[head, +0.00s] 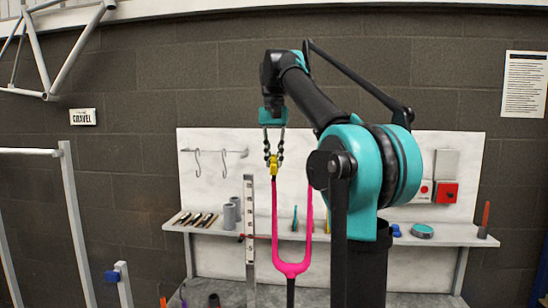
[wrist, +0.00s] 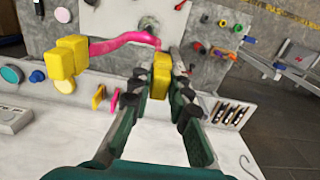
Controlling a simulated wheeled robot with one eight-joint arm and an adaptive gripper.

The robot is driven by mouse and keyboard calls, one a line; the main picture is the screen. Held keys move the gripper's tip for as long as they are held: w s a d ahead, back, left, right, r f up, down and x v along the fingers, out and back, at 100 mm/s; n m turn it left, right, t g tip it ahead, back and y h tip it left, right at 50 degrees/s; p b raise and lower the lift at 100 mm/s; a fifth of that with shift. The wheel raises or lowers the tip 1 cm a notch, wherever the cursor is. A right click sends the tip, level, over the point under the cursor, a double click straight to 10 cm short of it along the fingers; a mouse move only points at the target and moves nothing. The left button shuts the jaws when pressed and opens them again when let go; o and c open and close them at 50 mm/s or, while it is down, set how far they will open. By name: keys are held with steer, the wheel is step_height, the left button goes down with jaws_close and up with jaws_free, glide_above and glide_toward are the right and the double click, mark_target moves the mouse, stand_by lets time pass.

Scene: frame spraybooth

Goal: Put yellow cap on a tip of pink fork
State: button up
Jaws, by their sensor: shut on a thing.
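The pink fork (head: 291,268) stands upright on a dark stem, with its two tines pointing up. Its left tine ends right under a yellow cap (head: 274,166). My gripper (head: 274,158) is shut on this cap, which also shows between the fingers in the wrist view (wrist: 160,76). The cap lines up with the tine tip; whether it is seated or only touching I cannot tell. In the wrist view the pink fork (wrist: 125,40) curves away to the left, where yellow blocks (wrist: 68,57) appear at its other end. My arm hides the right tine's upper part in the head view.
A pale shelf (head: 430,233) behind the fork holds grey cylinders (head: 232,212), small tools and a teal disc (head: 422,231). Hooks (head: 197,163) hang on the backboard. A metal upright (head: 249,235) stands close left of the fork. A red box (head: 445,192) is mounted at right.

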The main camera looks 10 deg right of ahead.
steer(key=shift+f, duration=0.15)
steer(key=o, duration=0.9)
steer(key=shift+o, duration=0.2)
step_height(320, 180, up, 10)
steer(key=shift+f, duration=0.25)
steer(key=shift+w+r, duration=0.15)
steer(key=shift+r, duration=1)
steer(key=shift+s, duration=0.2)
